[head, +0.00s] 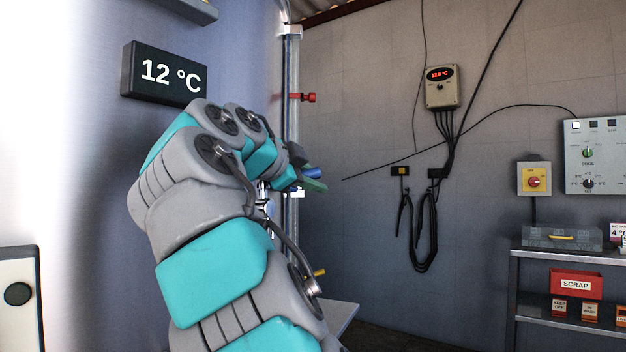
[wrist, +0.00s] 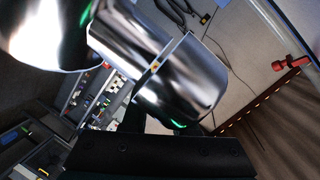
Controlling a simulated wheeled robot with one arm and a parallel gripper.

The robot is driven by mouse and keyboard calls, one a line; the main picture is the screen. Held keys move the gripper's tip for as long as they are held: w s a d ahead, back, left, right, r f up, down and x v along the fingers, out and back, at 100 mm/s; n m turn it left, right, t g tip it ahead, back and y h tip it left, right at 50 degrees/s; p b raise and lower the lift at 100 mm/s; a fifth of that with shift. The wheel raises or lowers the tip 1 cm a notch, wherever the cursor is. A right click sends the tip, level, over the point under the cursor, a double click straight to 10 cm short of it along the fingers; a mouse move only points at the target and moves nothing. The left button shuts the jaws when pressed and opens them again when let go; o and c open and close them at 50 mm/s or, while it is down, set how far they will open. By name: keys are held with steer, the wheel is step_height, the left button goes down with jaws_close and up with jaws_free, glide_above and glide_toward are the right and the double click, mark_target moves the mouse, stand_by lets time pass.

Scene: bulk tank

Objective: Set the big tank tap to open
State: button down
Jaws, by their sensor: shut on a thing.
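My gripper (head: 311,180) is at the vertical steel pipe (head: 291,70) beside the tank, with its green fingers shut around a blue handle (head: 313,173), which seems to be a tap handle. Most of the tap body is hidden behind my arm. In the wrist view a shiny steel pipe or fitting (wrist: 180,90) fills the middle, close to the dark gripper body (wrist: 160,157); the blue handle cannot be made out there. I cannot tell from these views which way the tap is set.
A red tap handle (head: 304,97) sits higher on the pipe and also shows in the wrist view (wrist: 292,64). A yellow handle (head: 319,272) is lower down. A display (head: 165,75) reads 12 °C. A shelf (head: 560,258) stands at the right.

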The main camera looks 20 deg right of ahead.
steer(key=c, duration=0.7)
jaws_free()
steer(key=shift+p+v, duration=0.35)
steer(key=shift+v, duration=3.5)
